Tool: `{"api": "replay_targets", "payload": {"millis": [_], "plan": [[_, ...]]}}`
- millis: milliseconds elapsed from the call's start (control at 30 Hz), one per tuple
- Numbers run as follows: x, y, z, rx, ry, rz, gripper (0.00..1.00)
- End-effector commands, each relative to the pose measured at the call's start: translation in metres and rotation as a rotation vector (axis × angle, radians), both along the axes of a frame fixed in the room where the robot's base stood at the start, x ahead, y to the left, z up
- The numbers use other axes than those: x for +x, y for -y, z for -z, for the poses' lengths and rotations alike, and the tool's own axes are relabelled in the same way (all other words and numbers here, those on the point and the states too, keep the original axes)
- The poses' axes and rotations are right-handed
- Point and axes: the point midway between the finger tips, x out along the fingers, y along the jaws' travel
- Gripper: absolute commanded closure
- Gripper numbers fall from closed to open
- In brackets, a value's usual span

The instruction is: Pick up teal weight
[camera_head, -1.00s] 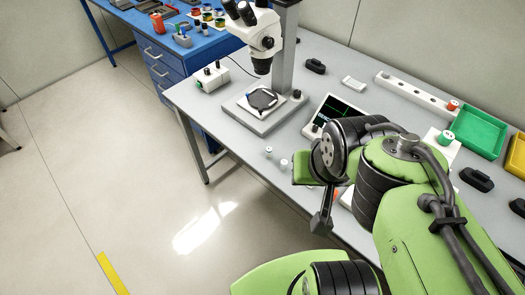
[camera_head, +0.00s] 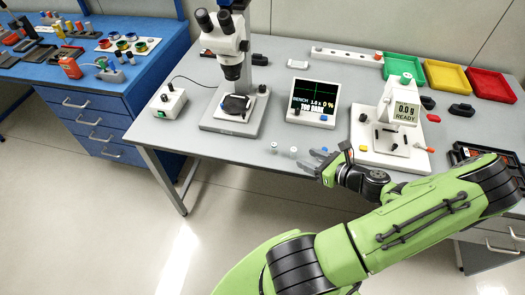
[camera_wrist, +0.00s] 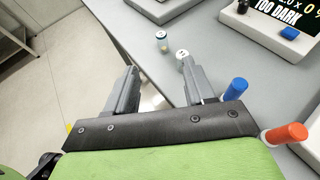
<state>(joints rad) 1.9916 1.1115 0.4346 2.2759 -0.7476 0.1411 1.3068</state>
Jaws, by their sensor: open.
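My gripper (camera_head: 311,160) is open and empty at the front edge of the grey bench; its two spread fingers also show in the wrist view (camera_wrist: 160,66). Two small pale weights stand upright beyond the fingertips, apart from them. The farther weight (camera_wrist: 161,37) has a faint teal tint and shows in the head view (camera_head: 273,147). The nearer weight (camera_wrist: 182,55) is whitish with a dark mark on top and shows in the head view (camera_head: 293,152). A blue cylinder (camera_wrist: 235,88) is right of the right finger.
An orange-red cylinder (camera_wrist: 285,133) is near the gripper's right side. A microscope (camera_head: 231,115), a display reading TOO DARK (camera_head: 312,103) and a white scale (camera_head: 365,145) stand behind. Green (camera_head: 404,68), yellow and red trays are at back right. The bench's front edge is close.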

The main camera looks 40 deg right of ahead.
Motion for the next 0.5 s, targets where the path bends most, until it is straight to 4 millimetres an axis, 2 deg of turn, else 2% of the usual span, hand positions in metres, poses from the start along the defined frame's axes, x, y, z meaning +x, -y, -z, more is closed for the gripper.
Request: {"api": "replay_targets", "payload": {"millis": [300,500], "plan": [[0.072,-0.01,0.032,-0.001,-0.002,-0.012,0.46],[0.096,-0.012,0.041,-0.002,-0.003,-0.011,0.46]]}}
